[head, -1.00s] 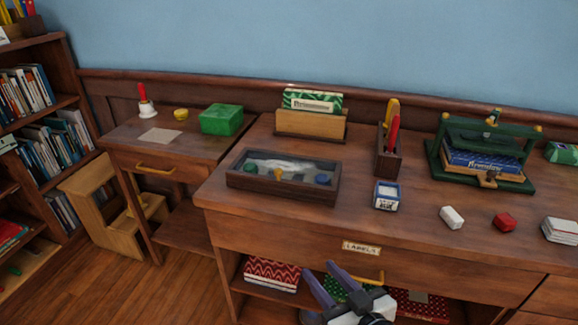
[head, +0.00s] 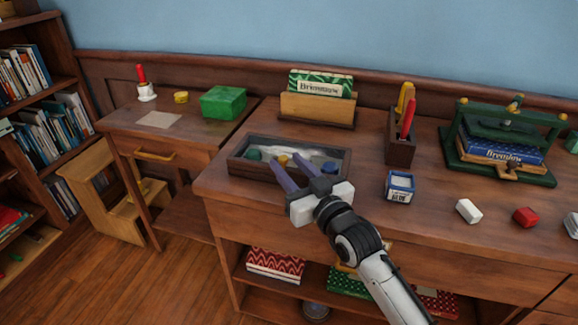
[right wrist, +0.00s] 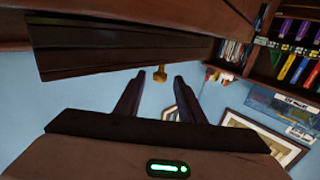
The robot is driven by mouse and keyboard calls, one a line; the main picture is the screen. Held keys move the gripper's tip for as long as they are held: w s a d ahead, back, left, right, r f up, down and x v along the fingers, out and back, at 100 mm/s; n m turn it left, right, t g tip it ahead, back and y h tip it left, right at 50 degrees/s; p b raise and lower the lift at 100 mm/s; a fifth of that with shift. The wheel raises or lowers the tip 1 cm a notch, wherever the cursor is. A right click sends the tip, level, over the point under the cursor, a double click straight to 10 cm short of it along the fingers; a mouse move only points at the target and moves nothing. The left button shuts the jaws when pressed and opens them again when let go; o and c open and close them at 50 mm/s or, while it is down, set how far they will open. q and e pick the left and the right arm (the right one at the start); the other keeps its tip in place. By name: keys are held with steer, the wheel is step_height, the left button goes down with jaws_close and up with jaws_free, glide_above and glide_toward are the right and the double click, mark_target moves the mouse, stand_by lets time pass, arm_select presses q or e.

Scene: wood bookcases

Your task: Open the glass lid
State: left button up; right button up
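The dark wooden box (head: 248,172) sits near the front edge of the desk. Its glass lid (head: 312,158) appears to lie flat and closed over it, with blurred reflections. A small brass knob (head: 283,160) is at its front; the right wrist view also shows the knob (right wrist: 160,74) beside the dark box wall. My right gripper (head: 286,164) is open, its two purple fingers pointing at the box front. In the right wrist view, the knob appears between and just beyond the fingertips (right wrist: 155,84), with gaps on both sides. My left gripper is not in view.
A blue-labelled small box (head: 400,187) and a wooden holder with a red-handled tool (head: 401,148) stand to the right. A card holder (head: 316,106) stands behind. A green press (head: 500,140) is farther right. The desk top between them is clear.

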steer(key=shift+w+a, duration=0.1)
steer(key=shift+w, duration=0.15)
jaws_close()
steer(key=shift+r, duration=0.1)
